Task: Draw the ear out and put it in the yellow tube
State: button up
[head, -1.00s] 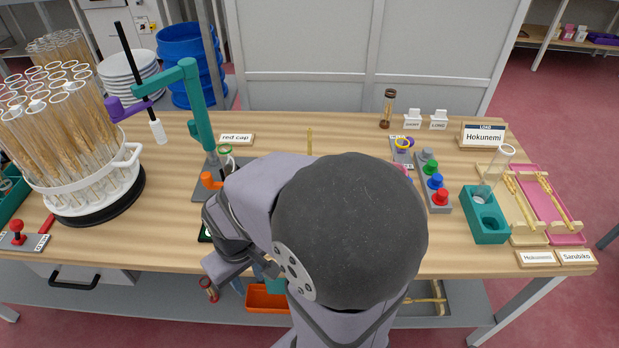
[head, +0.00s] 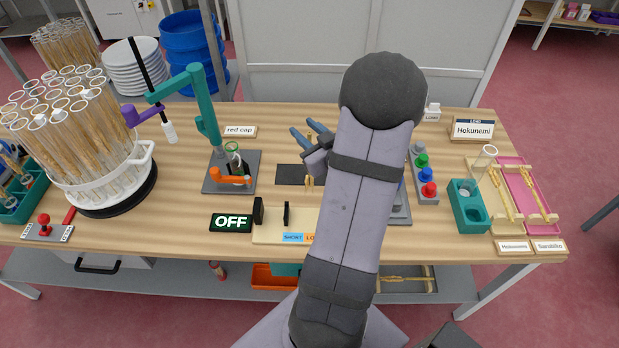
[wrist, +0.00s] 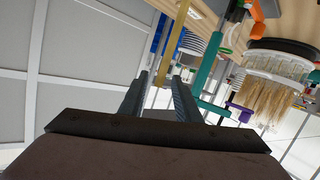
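My gripper (head: 302,126) is over the middle of the table, its two blue-grey fingers apart. The wrist view also shows the fingers (wrist: 159,78) spread. A slim golden upright piece (head: 310,182) shows just below the gripper by a dark mat; I cannot tell if it is an ear. A golden strip (wrist: 178,52) shows beyond the fingers in the wrist view, with no clear contact. No yellow tube shows now; my arm covers the area right of the middle.
A white carousel (head: 120,190) full of ear-filled tubes stands at left. Colored buttons (head: 424,174), a teal holder (head: 470,222) and a pink tray (head: 520,180) with ears are at right.

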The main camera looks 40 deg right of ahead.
jog(key=shift+w+d+f+m+t+h+p, duration=0.25)
jog(key=shift+w+d+f+m+t+p, duration=0.1)
jog(key=shift+w+f+m+t, duration=0.25)
jog(key=shift+w+d+f+m+t+h+p, duration=0.3)
jog(key=shift+w+m+t, duration=0.2)
jog(key=shift+w+t, duration=0.2)
jog(key=shift+a, duration=0.1)
grip_shut()
dwell(0.4)
